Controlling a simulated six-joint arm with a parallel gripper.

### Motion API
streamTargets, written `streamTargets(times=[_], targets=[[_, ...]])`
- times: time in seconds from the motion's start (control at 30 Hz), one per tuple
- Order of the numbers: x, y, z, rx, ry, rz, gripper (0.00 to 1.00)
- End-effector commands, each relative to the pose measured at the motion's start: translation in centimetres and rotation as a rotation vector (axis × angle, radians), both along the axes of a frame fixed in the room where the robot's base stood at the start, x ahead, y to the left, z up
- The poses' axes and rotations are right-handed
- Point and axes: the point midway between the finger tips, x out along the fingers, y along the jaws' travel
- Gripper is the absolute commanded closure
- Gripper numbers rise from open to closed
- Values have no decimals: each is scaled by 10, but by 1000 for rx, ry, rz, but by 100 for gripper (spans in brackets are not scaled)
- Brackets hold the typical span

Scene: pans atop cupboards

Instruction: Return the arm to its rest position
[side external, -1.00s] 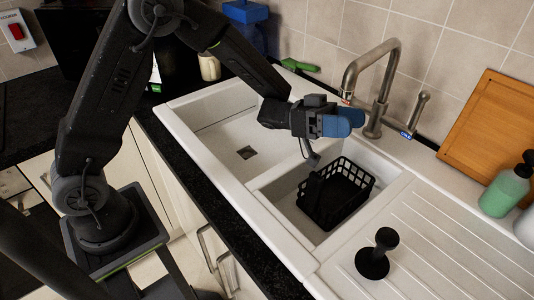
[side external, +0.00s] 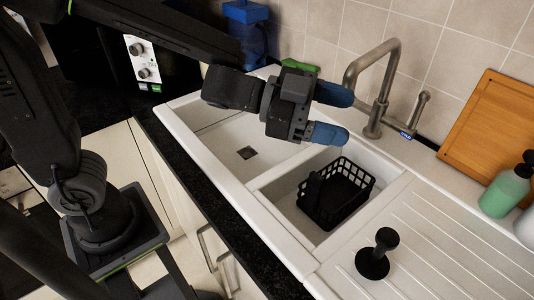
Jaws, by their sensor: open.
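My gripper (side external: 334,114) hangs in the air above the white double sink (side external: 263,180). Its two blue fingertips are spread apart and nothing is between them. It points to the right, towards the tap. My arm reaches in from the upper left and covers part of the counter behind it. A black wire basket (side external: 350,207) sits in the right basin, below and apart from my gripper. A dark item stands inside the basket at its left; I cannot tell what it is.
A metal tap (side external: 375,95) rises behind the sink. A black plunger-shaped object (side external: 374,257) stands on the ribbed drainer. A wooden board (side external: 490,130) leans at the right beside a green bottle (side external: 506,190). A blue container (side external: 246,30) and a green item (side external: 299,65) are behind.

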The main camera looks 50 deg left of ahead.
Motion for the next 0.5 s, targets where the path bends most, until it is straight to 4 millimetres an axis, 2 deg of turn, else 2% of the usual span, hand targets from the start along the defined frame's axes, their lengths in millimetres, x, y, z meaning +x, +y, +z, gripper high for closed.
streamTargets(times=[0.13, 0.27, 0.4, 0.5], targets=[[16, 57, 12, 43, 47, 328, 40], [9, 116, 11, 84, 170, 622, 40], [-22, 167, -2, 118, 376, 868, 40], [-55, 190, -15, 131, 556, 985, 40]])
